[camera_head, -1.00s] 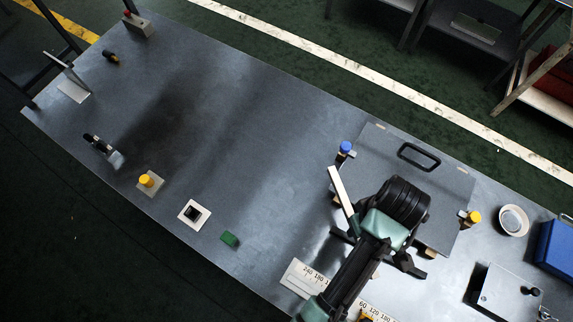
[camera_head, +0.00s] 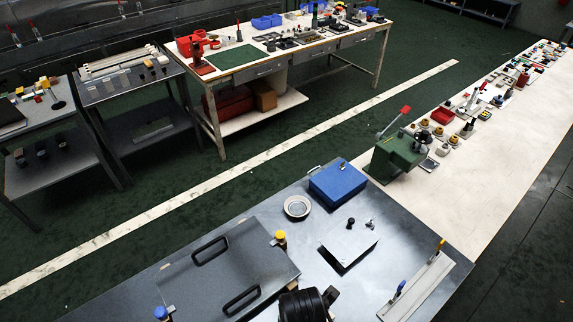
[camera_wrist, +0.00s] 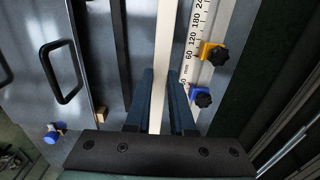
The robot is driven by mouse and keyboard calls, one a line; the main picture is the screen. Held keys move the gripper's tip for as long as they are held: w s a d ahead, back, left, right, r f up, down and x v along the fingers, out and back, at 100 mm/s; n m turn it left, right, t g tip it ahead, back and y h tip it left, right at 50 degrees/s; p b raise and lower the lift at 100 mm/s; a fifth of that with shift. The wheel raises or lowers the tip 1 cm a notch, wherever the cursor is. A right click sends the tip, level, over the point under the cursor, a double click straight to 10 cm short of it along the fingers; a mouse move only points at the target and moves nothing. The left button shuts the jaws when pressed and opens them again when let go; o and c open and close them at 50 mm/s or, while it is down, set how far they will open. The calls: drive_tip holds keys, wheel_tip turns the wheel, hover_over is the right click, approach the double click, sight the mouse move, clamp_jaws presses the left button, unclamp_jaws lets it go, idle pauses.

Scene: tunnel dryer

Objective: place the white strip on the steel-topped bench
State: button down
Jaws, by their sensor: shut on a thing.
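The white strip (camera_wrist: 164,35) is long and narrow. In the wrist view it runs up the picture between the dark fingers of my gripper (camera_wrist: 160,85), which is shut on it. In the head view only a black part of my wrist shows at the bottom edge; the fingers and the strip are out of sight there. The bench with the grey, steel-looking top (camera_head: 305,262) fills the lower middle of the head view, and its top (camera_wrist: 115,30) lies beneath my gripper in the wrist view. I cannot tell whether the strip touches it.
A dark panel with two handles (camera_head: 205,285) lies on the bench. A round dish (camera_head: 297,207), blue box (camera_head: 338,181), grey block (camera_head: 348,245) and ruled rail (camera_head: 420,288) stand right of it. A long pale bench (camera_head: 480,160) adjoins. A dark-topped table (camera_head: 125,84) stands at back left.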

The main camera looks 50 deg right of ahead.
wheel_tip(320, 180, down, 9)
drive_tip(key=shift+f+p, duration=0.1)
drive_tip(key=shift+p, duration=0.2)
drive_tip(key=shift+f, duration=0.1)
drive_tip(key=c, duration=0.8)
unclamp_jaws()
drive_tip(key=shift+o, duration=0.2)
wheel_tip(320, 180, up, 12)
drive_tip(key=shift+r, duration=0.1)
